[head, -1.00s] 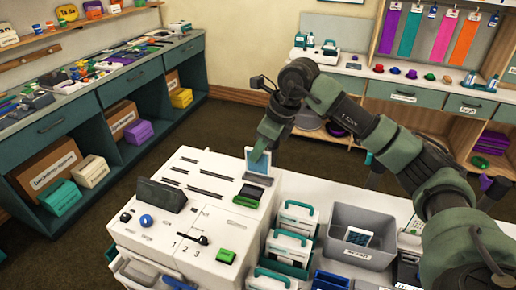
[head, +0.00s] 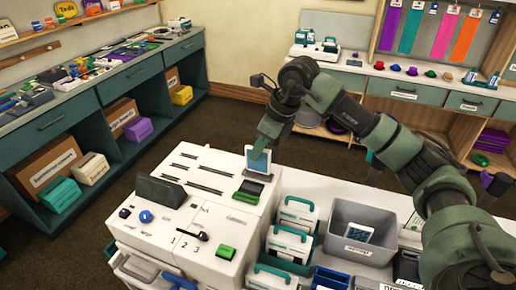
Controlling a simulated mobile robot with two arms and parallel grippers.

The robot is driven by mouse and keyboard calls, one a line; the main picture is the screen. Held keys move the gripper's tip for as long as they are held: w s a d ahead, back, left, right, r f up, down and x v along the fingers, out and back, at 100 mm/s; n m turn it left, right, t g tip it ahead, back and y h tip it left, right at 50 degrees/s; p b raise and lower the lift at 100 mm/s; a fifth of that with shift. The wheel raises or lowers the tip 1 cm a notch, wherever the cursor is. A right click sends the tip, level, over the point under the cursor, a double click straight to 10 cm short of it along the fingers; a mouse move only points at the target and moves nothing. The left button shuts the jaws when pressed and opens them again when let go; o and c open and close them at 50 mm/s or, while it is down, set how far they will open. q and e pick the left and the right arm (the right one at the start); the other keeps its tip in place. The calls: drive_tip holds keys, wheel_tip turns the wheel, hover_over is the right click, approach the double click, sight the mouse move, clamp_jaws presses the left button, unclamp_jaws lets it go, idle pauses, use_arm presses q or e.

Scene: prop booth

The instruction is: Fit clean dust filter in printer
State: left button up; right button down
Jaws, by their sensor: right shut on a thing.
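The white printer (head: 215,215) stands at the centre front, with several dark slots and a dark screen on its top. The dust filter (head: 259,160), a thin pale panel with a blue-grey face, stands upright at the printer's back right, by a dark green-edged part (head: 247,192). My right gripper (head: 262,147) is shut on the filter from above and partly hides it. I cannot tell how deep the filter's lower edge sits in the printer. Another light panel (head: 358,232) lies in the grey bin (head: 375,218) to the right. My left gripper is out of view.
White cases with teal handles (head: 296,218) stand between the printer and the bin. A back counter (head: 400,85) holds small coloured items. A teal workbench (head: 70,115) with boxes below runs along the left. Brown floor lies free between them.

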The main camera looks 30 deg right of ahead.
sight(267, 150)
drive_tip(key=shift+f+b, duration=2)
drive_tip(key=shift+f, duration=0.65)
drive_tip(key=c, duration=1.4)
unclamp_jaws()
drive_tip(key=shift+r, duration=0.1)
drive_tip(key=b+v, duration=0.1)
drive_tip(key=v, duration=0.6)
drive_tip(key=shift+s+d+r+b, duration=0.1)
drive_tip(key=shift+r+b, duration=0.15)
drive_tip(key=shift+b, duration=0.15)
